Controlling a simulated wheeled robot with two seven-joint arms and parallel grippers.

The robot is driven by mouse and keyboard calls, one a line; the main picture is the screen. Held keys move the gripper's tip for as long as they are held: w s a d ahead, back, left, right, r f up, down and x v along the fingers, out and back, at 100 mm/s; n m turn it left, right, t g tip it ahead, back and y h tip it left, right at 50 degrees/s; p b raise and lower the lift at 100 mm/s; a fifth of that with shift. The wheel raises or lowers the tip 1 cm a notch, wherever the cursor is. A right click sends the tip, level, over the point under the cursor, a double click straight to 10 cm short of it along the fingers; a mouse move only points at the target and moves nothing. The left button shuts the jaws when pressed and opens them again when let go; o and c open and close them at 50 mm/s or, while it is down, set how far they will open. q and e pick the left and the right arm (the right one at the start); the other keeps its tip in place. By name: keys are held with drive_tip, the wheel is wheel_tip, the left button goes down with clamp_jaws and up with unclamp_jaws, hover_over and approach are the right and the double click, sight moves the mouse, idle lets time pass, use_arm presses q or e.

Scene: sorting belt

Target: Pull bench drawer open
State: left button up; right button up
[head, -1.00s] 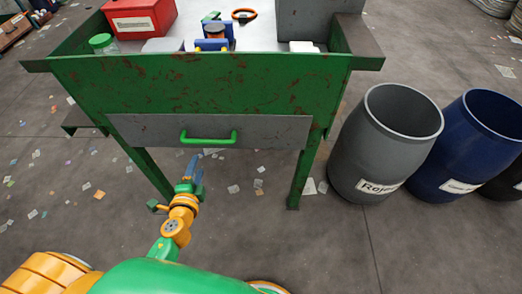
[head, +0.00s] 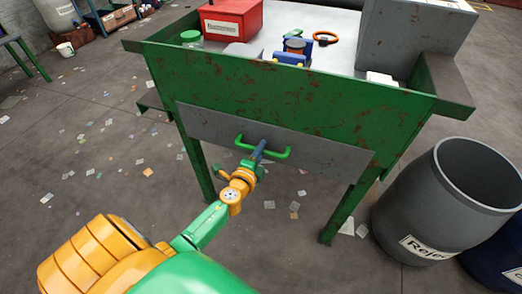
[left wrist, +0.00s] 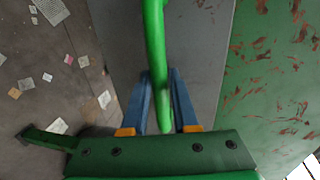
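The bench drawer (head: 320,150) is a grey panel under the bench's green front and looks shut. Its green bar handle (head: 279,154) also shows in the left wrist view (left wrist: 154,40), running down the middle. My left gripper (head: 258,150) is at the handle's middle. In the left wrist view its two blue fingers (left wrist: 160,95) stand apart, one on each side of the handle bar, and look open. Whether either finger touches the bar is hard to tell. My right gripper is not in view.
The green bench (head: 290,95) carries a red box (head: 231,20), a green-lidded jar (head: 191,39) and a grey box (head: 415,35) on top. A grey reject barrel (head: 440,200) and a blue barrel (head: 500,255) stand at right. Paper scraps litter the floor; the space before the drawer is otherwise clear.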

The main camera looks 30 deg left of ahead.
use_arm(q)
clamp_jaws()
idle(1.1)
